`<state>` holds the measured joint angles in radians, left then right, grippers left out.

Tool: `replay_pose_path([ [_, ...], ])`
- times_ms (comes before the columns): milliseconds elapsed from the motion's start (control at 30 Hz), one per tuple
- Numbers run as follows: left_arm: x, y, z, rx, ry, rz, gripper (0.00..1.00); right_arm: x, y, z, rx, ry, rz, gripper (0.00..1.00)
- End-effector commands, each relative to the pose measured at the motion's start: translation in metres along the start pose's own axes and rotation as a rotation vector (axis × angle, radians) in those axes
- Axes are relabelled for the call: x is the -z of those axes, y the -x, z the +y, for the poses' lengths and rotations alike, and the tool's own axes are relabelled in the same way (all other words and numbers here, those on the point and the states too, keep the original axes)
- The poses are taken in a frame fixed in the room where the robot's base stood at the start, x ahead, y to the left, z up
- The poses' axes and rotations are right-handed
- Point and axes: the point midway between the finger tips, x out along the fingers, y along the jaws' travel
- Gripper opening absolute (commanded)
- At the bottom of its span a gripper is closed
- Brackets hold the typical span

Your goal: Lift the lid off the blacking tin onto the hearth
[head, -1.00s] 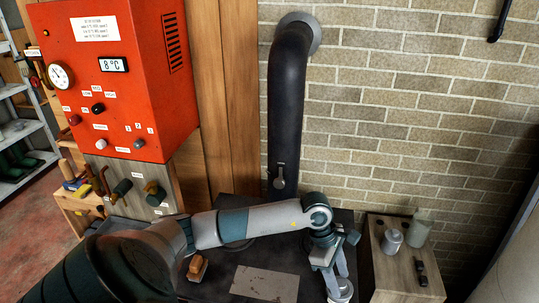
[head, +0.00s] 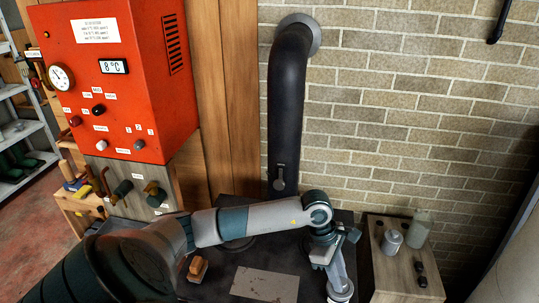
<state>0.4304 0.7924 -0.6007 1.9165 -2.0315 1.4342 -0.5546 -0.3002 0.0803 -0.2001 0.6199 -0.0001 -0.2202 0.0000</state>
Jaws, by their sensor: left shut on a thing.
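The blacking tin (head: 341,295) is a small pale round thing at the bottom edge of the head view, right of the metal sheet. My left gripper (head: 340,281) points down at it from above. Its fingers are shut on the tin's lid, at the top of the round shape. The fingers hide part of the lid, and I cannot tell whether it is apart from the tin body. The dark hearth (head: 222,287) spreads under my left arm. My right gripper is not in view.
A pale metal sheet (head: 264,284) and a wooden-handled brush (head: 198,268) lie on the hearth. A wooden stand (head: 398,277) at right holds a grey canister (head: 391,241) and a glass jar (head: 418,230). A black flue pipe (head: 289,100) rises behind.

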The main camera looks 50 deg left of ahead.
Motion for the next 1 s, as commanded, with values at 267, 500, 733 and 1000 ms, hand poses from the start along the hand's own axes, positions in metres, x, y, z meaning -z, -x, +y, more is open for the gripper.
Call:
replay_pose_path([
  [267, -0.003, 0.007, 0.0, -0.001, -0.001, -0.001, 0.0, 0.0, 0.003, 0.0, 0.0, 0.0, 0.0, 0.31],
  [500, -0.009, 0.021, 0.001, -0.002, -0.002, -0.001, 0.0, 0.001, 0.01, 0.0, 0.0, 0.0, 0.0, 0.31],
  [733, -0.016, 0.038, 0.0, -0.001, -0.001, 0.001, 0.0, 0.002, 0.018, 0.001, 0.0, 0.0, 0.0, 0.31],
  [1000, -0.022, 0.052, 0.0, -0.001, -0.001, 0.0, 0.0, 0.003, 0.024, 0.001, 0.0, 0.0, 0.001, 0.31],
])
